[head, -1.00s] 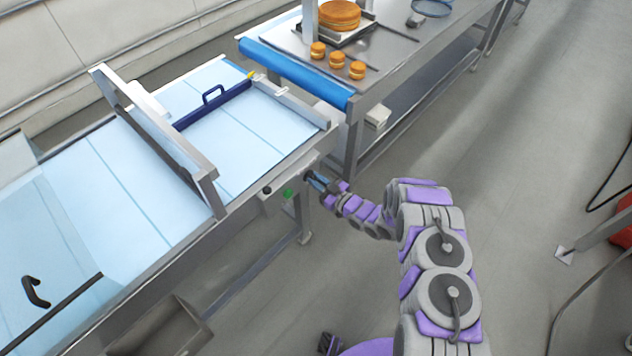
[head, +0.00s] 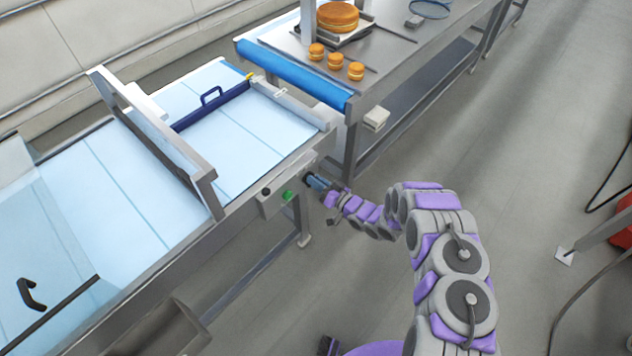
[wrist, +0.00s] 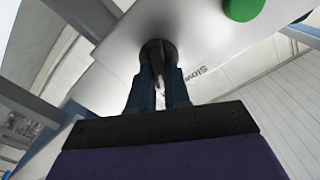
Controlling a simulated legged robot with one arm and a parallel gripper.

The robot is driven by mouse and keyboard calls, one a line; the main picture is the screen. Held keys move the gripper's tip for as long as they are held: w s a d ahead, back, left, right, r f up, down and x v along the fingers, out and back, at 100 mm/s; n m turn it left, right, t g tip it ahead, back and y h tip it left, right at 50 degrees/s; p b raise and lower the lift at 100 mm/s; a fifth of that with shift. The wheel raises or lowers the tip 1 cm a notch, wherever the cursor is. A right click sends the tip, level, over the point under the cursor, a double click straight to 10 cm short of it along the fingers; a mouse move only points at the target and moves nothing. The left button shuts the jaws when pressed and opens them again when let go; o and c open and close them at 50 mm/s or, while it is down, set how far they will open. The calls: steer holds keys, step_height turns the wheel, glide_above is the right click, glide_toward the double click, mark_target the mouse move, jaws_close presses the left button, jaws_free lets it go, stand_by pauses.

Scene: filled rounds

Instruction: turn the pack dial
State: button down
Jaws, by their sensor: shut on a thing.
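The fingers hide part of the dial. In the head view my gripper (head: 311,179) is at the right end of the control box (head: 270,206) on the conveyor's side, and the dial is hidden there.
A green button (head: 287,196) and a black knob (head: 266,191) are on the same box; the green button (wrist: 243,8) also shows in the wrist view. A metal table (head: 400,62) with cakes stands behind.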

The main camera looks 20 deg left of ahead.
steer(key=shift+d+f, duration=0.1)
stand_by(0.3)
steer(key=c, duration=1.3)
jaws_free()
steer(key=shift+w, duration=0.15)
steer(key=shift+o, duration=1.1)
steer(key=v, duration=1.7)
steer(key=shift+d+p, duration=0.2)
steer(key=shift+p, duration=0.25)
